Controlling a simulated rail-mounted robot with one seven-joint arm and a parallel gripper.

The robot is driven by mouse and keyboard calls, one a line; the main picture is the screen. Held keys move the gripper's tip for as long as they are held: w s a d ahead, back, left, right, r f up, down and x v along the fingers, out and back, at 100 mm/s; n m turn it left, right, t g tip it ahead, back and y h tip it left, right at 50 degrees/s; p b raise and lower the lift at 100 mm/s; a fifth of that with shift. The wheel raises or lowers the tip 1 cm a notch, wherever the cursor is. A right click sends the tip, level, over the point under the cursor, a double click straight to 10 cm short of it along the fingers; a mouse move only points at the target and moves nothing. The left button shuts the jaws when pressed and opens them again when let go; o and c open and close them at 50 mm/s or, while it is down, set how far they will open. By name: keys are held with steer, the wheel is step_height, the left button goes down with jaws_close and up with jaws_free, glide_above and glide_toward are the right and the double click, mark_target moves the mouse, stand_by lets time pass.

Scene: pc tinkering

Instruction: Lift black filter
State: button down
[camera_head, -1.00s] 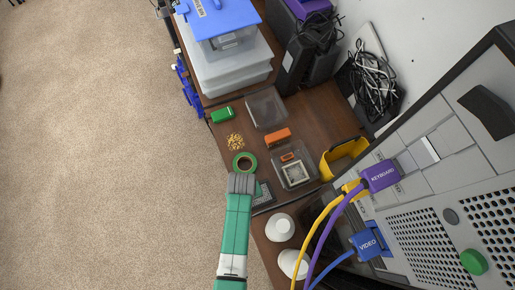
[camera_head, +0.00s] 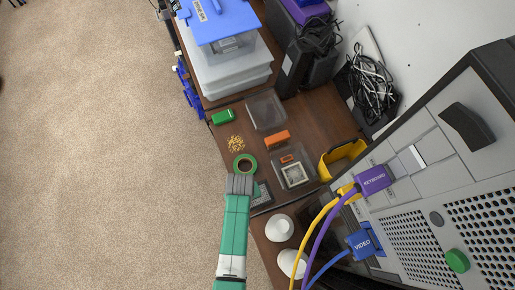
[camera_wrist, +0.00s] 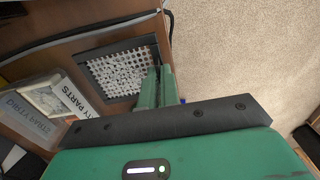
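The black filter (camera_wrist: 118,70) is a square black frame around a light perforated panel, at the upper left of the wrist view. In the head view its dark grid (camera_head: 262,194) shows just right of my gripper (camera_head: 241,184), partly hidden by it. In the wrist view the two green fingers of my gripper (camera_wrist: 160,84) stand close together at the filter's right edge. The near finger overlaps the filter's lower right corner in the picture. I cannot tell whether the fingers touch or pinch the frame.
A green tape roll (camera_head: 245,163) lies just beyond my gripper. A clear parts box (camera_head: 293,174), an orange block (camera_head: 278,137), brass pieces (camera_head: 236,143) and a green box (camera_head: 222,117) lie on the brown desk. White cylinders (camera_head: 279,227) and cables stand at right. Open carpet lies left.

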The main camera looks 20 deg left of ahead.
steer(key=shift+a+r+p, duration=0.1)
steer(key=shift+r+p, duration=0.2)
steer(key=shift+r, duration=0.05)
stand_by(0.3)
step_height(320, 180, up, 5)
steer(key=p, duration=0.5)
steer(key=shift+r, duration=0.15)
